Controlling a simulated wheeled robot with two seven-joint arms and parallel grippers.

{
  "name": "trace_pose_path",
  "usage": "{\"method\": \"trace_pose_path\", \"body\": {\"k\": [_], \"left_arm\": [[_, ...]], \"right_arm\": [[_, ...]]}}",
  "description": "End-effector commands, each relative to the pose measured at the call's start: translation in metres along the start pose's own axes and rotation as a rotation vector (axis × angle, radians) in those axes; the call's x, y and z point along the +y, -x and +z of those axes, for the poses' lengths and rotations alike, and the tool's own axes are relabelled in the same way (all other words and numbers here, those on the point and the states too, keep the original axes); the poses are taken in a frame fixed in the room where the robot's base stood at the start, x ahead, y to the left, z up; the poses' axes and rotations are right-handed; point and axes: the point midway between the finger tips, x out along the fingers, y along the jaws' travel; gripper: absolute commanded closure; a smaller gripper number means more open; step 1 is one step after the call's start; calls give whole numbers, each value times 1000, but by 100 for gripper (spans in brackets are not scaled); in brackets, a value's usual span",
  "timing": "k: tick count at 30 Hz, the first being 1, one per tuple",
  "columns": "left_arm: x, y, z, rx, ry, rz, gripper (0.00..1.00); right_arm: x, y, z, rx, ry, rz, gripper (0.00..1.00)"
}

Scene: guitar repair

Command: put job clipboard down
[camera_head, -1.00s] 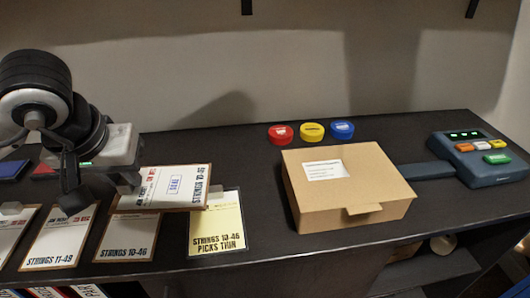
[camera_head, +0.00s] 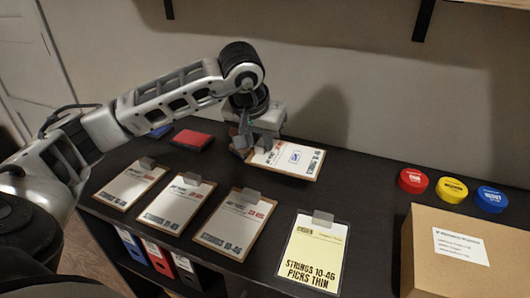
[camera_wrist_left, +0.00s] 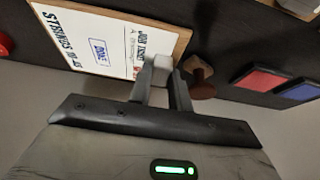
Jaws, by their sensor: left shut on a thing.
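My left gripper (camera_head: 250,143) is shut on the job clipboard (camera_head: 290,158), at the edge where its clip is. The clipboard is brown with a white sheet, a blue boxed "DONE" mark and "STRINGS 10-46". It is face up over the back part of the dark table; I cannot tell whether it touches the top. In the left wrist view the clipboard (camera_wrist_left: 105,42) extends to the upper left from the fingers (camera_wrist_left: 163,80). Its clip is partly hidden by them. My right gripper is not in view.
Three similar clipboards (camera_head: 132,184) (camera_head: 176,203) (camera_head: 235,222) and a yellow order sheet (camera_head: 314,252) line the front. A red pad (camera_head: 192,140) and a blue pad (camera_head: 160,131) lie left of the gripper. Red, yellow and blue tins (camera_head: 452,189) and a cardboard box (camera_head: 455,250) stand right.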

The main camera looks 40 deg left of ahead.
Motion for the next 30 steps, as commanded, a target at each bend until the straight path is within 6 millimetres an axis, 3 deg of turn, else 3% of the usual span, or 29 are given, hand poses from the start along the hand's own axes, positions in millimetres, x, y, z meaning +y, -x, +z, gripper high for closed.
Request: {"method": "trace_pose_path", "body": {"k": [10,15,28,29,30], "left_arm": [[-2,-38,-11,-2,1,0,100],[-2,-59,-1,-2,0,-1,100],[-2,-67,2,3,0,0,100],[-2,-67,2,2,0,0,78],[-2,-66,2,2,0,0,67]], "right_arm": [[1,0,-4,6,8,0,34],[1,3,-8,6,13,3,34],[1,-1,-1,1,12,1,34],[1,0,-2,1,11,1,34],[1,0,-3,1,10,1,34]]}}
